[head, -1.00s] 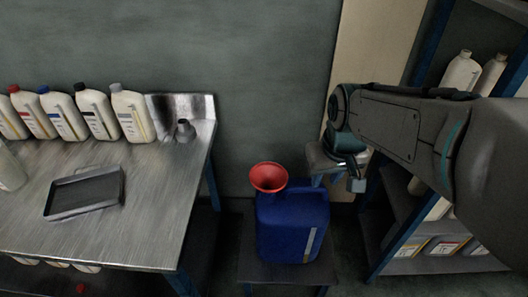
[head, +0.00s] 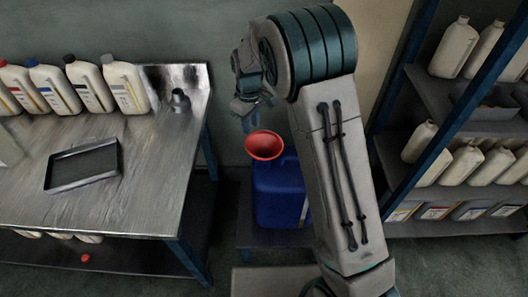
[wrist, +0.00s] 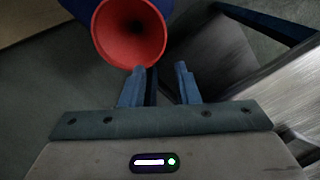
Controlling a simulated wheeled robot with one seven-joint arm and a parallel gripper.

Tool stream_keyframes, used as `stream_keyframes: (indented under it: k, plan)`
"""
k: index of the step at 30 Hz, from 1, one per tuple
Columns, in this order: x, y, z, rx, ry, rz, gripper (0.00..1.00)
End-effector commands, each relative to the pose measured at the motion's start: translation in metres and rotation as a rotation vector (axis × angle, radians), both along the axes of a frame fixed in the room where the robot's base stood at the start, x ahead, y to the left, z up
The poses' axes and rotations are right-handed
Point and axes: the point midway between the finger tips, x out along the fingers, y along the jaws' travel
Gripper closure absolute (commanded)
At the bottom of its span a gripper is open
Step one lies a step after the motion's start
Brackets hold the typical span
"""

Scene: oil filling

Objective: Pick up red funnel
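The red funnel (head: 264,146) stands in the top of a blue canister (head: 279,197), wide mouth up. In the wrist view the funnel (wrist: 128,30) shows its open mouth at the top, a little left of centre, with a bit of the blue canister (wrist: 75,8) behind it. My gripper (head: 250,115) is just above and slightly left of the funnel in the head view. In the wrist view my gripper (wrist: 160,70) has its two blue fingers apart with nothing between them; the left fingertip overlaps the funnel's lower rim in the picture. I cannot tell whether they touch.
The canister stands on a low dark stand (head: 245,232). A metal table (head: 140,190) at left bears several bottles, a dark tray (head: 84,165) and a small grey metal funnel (head: 180,99). A shelf (head: 455,192) with bottles stands at right. A small red thing (head: 86,257) lies under the table.

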Motion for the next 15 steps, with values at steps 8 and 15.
stream_keyframes:
  k: [8,15]
  plan:
    - [-0.002,-0.001,-0.054,-0.003,0.005,-0.001,0.71]
    - [-0.003,-0.001,-0.075,-0.002,0.003,-0.001,0.71]
